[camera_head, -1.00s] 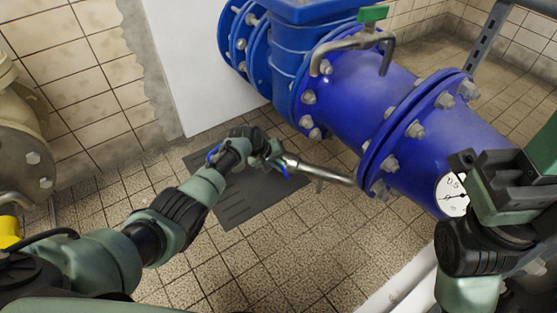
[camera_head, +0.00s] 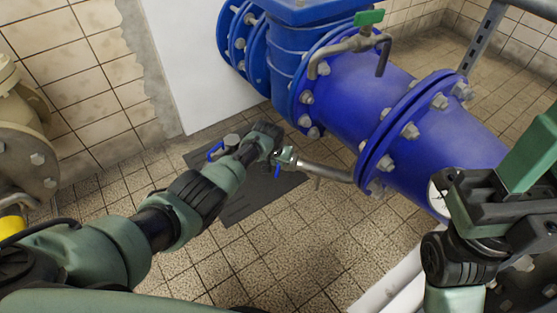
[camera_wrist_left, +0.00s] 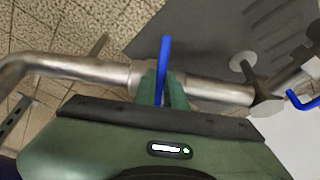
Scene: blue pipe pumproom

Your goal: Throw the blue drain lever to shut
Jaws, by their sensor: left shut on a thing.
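The blue drain lever (camera_wrist_left: 165,62) stands between the two green fingers of my left gripper (camera_wrist_left: 162,90) in the left wrist view, crosswise to the metal drain pipe (camera_wrist_left: 85,68). My left gripper is shut on it. In the head view, my left gripper (camera_head: 277,158) is at the near end of the drain pipe (camera_head: 325,172), and only a small bit of the lever (camera_head: 277,172) shows below it. My right gripper (camera_head: 510,195) is at the right edge, over the blue main pipe; its finger gap is not clear.
A second blue handle (camera_head: 215,151) sits just left of my left gripper. The large blue flanged pipe (camera_head: 350,105) runs to the right, with a green-handled tap (camera_head: 369,18) on top. A beige flange (camera_head: 25,155) stands at left. Tiled floor (camera_head: 290,245) is open in front.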

